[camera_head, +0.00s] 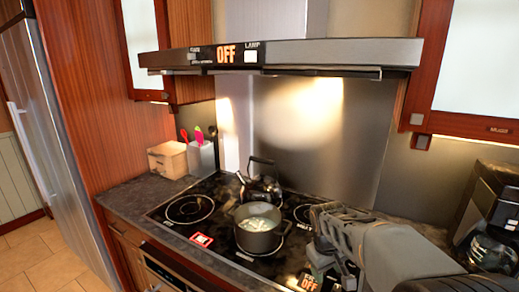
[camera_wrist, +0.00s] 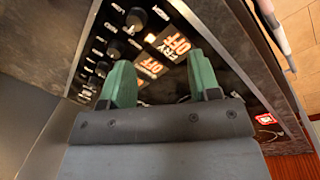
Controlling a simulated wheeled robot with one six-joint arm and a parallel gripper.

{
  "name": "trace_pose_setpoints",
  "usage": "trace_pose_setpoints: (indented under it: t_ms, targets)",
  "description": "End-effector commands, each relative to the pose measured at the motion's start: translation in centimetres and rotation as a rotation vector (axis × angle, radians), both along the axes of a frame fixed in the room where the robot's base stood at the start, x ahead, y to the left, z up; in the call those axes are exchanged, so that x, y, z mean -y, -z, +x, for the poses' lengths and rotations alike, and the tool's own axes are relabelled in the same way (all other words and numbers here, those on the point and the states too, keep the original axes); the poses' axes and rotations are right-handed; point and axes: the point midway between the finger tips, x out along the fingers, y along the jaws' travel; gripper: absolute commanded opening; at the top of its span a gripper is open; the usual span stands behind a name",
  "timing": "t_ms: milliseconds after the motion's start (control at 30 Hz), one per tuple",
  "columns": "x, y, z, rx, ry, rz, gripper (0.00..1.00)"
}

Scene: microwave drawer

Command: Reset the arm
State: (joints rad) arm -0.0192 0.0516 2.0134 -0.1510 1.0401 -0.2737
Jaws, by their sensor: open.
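My gripper (camera_wrist: 160,75) shows in the wrist view with its two green fingers apart and nothing between them. It is above a dark panel with knobs (camera_wrist: 135,18) and glowing labels (camera_wrist: 168,42) reading FRY and OFF. I cannot tell whether the fingers touch the panel. In the head view my grey arm reaches in from the lower right over the right side of the black stove (camera_head: 222,264). The fingers are not clear there.
A pot (camera_head: 258,240) and a kettle (camera_head: 262,184) stand on the stove. A range hood (camera_head: 350,54) reading OFF hangs above. A box (camera_head: 167,160) and utensil holder (camera_head: 201,158) stand at the back left. A dark appliance (camera_head: 486,210) is at the right.

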Motion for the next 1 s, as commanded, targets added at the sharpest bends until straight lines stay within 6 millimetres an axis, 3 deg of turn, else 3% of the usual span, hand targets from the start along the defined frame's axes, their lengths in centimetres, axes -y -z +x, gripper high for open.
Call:
trace_pose_setpoints:
  t_ms: [33, 200, 400, 600, 1000]
  targets:
    - [-0.3, -0.5, -1.9, 0.040, 0.071, 0.028, 0.56]
    - [-1.1, -1.2, -7.1, 0.150, 0.267, 0.115, 0.56]
    - [-1.5, -1.7, -11.3, 0.240, 0.337, 0.176, 0.56]
    - [-1.4, -2.9, -12.9, 0.310, 0.337, 0.194, 0.56]
    - [-1.5, -4.0, -13.1, 0.351, 0.334, 0.199, 0.56]
